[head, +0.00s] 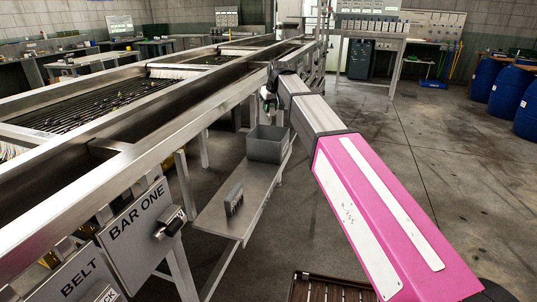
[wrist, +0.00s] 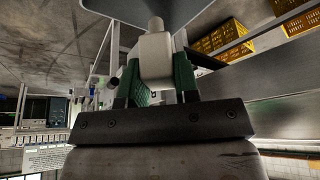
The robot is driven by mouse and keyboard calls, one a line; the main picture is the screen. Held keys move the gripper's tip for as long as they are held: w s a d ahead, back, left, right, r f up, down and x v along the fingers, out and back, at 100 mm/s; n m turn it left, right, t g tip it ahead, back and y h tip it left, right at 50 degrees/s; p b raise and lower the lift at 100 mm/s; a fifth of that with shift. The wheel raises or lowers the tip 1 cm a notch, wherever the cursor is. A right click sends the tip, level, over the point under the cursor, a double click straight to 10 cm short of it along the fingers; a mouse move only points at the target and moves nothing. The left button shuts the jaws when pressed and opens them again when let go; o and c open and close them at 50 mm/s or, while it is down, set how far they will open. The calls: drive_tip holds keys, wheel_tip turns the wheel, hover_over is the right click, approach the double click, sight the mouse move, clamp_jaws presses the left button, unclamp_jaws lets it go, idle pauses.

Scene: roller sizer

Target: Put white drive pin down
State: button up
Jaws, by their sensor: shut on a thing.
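The white drive pin (wrist: 155,58) is between the green finger pads of my gripper (wrist: 158,75) in the wrist view. It has a blocky pale body and a narrower round end pointing away from the wrist. In the head view my gripper (head: 268,99) hangs at the far end of my arm, beside the steel frame and above the grey bin (head: 267,150). The pin is too small there to make out clearly. A grey surface lies beyond the pin's tip in the wrist view; I cannot tell whether they touch.
The bin stands on a low steel shelf (head: 222,218) beside the roller sizer (head: 95,105). Yellow crates (wrist: 222,37) show in the wrist view. Blue barrels (head: 510,98) stand far right.

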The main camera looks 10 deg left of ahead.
drive_tip(key=shift+a, duration=0.4)
drive_tip(key=shift+f, duration=0.25)
wheel_tip(320, 180, down, 9)
drive_tip(key=shift+f, duration=0.15)
drive_tip(key=shift+f, duration=0.6)
drive_tip(key=o, duration=0.9)
